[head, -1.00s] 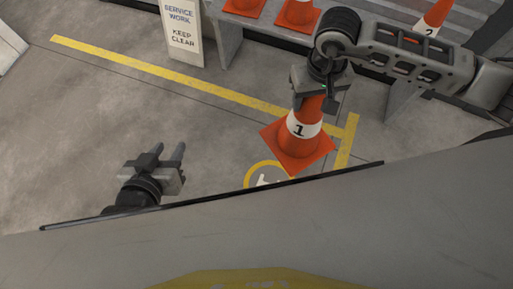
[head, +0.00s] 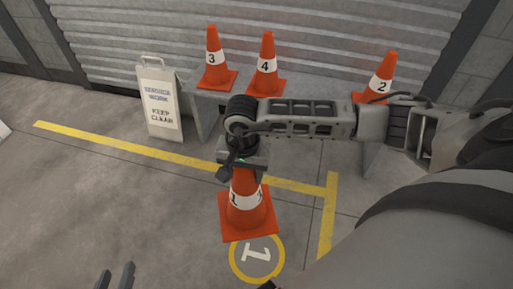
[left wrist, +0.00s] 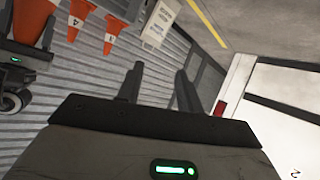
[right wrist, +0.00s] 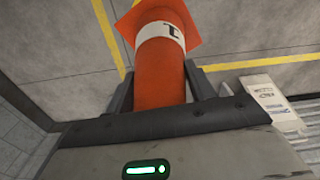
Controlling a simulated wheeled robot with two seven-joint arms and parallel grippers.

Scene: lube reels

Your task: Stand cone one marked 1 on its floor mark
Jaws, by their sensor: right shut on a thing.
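Cone one (head: 246,207) is orange with a white band marked 1. My right gripper (head: 243,168) is shut on its top, and the cone hangs roughly upright, base down. The right wrist view shows the cone (right wrist: 161,75) between the fingers (right wrist: 160,95). Its floor mark (head: 257,257), a yellow ring with a white 1, lies just below the cone's base in the head view, its far edge partly covered. I cannot tell the base's height above the floor. My left gripper (head: 116,276) is empty at the bottom left; its fingers (left wrist: 160,85) stand apart.
Cones 3 (head: 212,60), 4 (head: 266,66) and 2 (head: 381,80) stand on a grey bench (head: 203,110) before the shutter. A white sign (head: 160,100) stands left of the bench. Yellow floor lines (head: 120,145) run behind and right of the mark. Floor at left is clear.

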